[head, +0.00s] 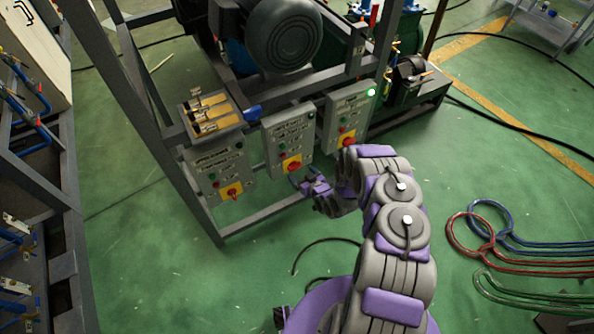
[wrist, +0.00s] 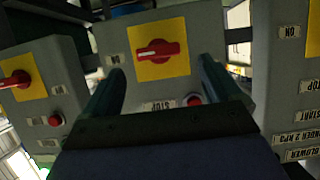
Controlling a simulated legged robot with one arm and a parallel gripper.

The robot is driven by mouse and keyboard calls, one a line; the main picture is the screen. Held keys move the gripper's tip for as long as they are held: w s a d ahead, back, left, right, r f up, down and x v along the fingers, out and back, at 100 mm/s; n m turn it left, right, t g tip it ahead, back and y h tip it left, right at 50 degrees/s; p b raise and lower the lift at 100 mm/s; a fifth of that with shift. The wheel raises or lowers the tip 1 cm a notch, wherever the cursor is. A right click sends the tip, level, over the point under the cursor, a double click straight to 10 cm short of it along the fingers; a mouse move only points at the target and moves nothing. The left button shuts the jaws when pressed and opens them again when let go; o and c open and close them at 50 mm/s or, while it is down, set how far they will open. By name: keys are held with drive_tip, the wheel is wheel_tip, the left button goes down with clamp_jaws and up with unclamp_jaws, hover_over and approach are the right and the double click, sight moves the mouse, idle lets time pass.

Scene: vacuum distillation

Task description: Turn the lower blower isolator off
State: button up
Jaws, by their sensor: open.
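Three grey control boxes hang in a row on the frame: a left box (head: 218,170), a middle box (head: 285,137) and a right box (head: 350,112). Each has a red rotary isolator on a yellow plate. My gripper (head: 304,180) is open just below the middle box's isolator (head: 293,165). In the upside-down wrist view, that red handle (wrist: 157,50) lies horizontal, its white mark towards an ON label. My open fingers (wrist: 160,72) point at it from either side, with no visible grip. I cannot read which box is the lower blower's.
In the wrist view, a neighbouring box (wrist: 285,85) at the right bears a partly readable BLOWER label. A red stop button (wrist: 194,100) lies between my fingers. A motor (head: 284,35) stands above the boxes. Hoses (head: 490,235) lie on the green floor at right.

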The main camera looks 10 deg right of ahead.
sight(296, 168)
drive_tip(key=x, duration=0.4)
drive_tip(key=shift+w+d+b, duration=0.15)
drive_tip(key=shift+b, duration=0.2)
drive_tip(key=shift+w+f, duration=0.15)
drive_tip(key=shift+w, duration=0.15)
drive_tip(key=shift+a, duration=0.2)
drive_tip(key=c, duration=1.1)
drive_tip(key=shift+o, duration=0.2)
